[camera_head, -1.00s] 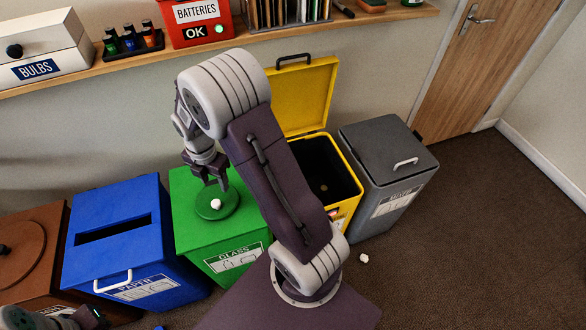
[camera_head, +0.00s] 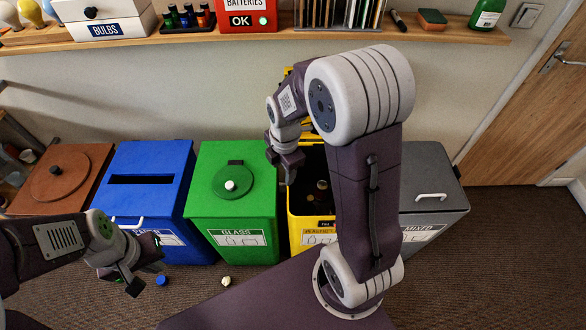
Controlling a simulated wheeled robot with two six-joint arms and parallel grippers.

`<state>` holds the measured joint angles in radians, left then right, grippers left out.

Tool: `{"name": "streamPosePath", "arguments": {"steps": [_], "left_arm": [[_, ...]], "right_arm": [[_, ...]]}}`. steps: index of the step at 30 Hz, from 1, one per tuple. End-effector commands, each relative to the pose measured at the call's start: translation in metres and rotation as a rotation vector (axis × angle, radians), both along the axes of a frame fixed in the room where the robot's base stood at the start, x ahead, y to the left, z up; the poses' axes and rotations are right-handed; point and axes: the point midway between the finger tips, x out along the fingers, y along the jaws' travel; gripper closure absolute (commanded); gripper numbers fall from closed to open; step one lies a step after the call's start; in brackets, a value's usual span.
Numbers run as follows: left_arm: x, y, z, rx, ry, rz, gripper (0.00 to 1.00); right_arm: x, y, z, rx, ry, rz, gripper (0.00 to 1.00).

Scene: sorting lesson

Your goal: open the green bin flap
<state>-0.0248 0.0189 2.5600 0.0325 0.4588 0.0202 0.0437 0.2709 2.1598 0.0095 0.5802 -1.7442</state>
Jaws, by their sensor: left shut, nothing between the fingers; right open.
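The green bin (camera_head: 205,209) has a "GLASS" label on its front. Its round green flap (camera_head: 233,188) with a white knob (camera_head: 230,185) lies on the lid and looks closed. A small dark rectangular part shows at the flap's far edge. My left gripper (camera_head: 142,284) is shut and empty, low in front of the blue bin (camera_head: 150,160), to the left of the green bin.
A brown bin (camera_head: 85,158) stands left and a grey bin (camera_head: 432,175) right. My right arm hides part of the yellow bin. A blue cap (camera_head: 161,281) and a whitish lump (camera_head: 226,281) lie on the floor. A shelf (camera_head: 440,33) runs above the bins.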

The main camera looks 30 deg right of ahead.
Motion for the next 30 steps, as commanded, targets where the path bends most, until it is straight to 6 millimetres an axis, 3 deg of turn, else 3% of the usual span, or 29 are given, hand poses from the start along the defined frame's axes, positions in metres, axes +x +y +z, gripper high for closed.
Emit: {"name": "streamPosePath", "arguments": {"steps": [13,16,17,18,20,24,30], "left_arm": [[0.0,0.0,0.0,0.0,0.0,0.0,1.0],[0.0,0.0,0.005,0.0,0.0,0.0,1.0],[0.0,0.0,0.008,0.0,0.0,0.0,1.0],[0.0,0.0,0.01,0.0,0.0,0.0,1.0],[0.0,0.0,0.011,0.0,0.0,0.0,1.0],[0.0,0.0,0.012,0.0,0.0,0.0,1.0],[0.0,0.0,0.012,0.0,0.0,0.0,1.0]], "right_arm": [[0.0,0.0,0.0,0.0,0.0,0.001,0.48],[0.001,0.006,0.016,-0.001,-0.029,0.018,0.48],[-0.008,0.009,0.022,-0.001,-0.03,0.027,0.48],[-0.026,0.014,0.026,0.012,-0.025,-0.03,0.48],[-0.043,0.018,0.023,0.04,-0.016,-0.212,0.48],[-0.079,0.022,0.017,0.11,0.011,-0.733,0.48],[-0.106,0.022,0.004,0.176,0.042,-1.419,0.48]]}}
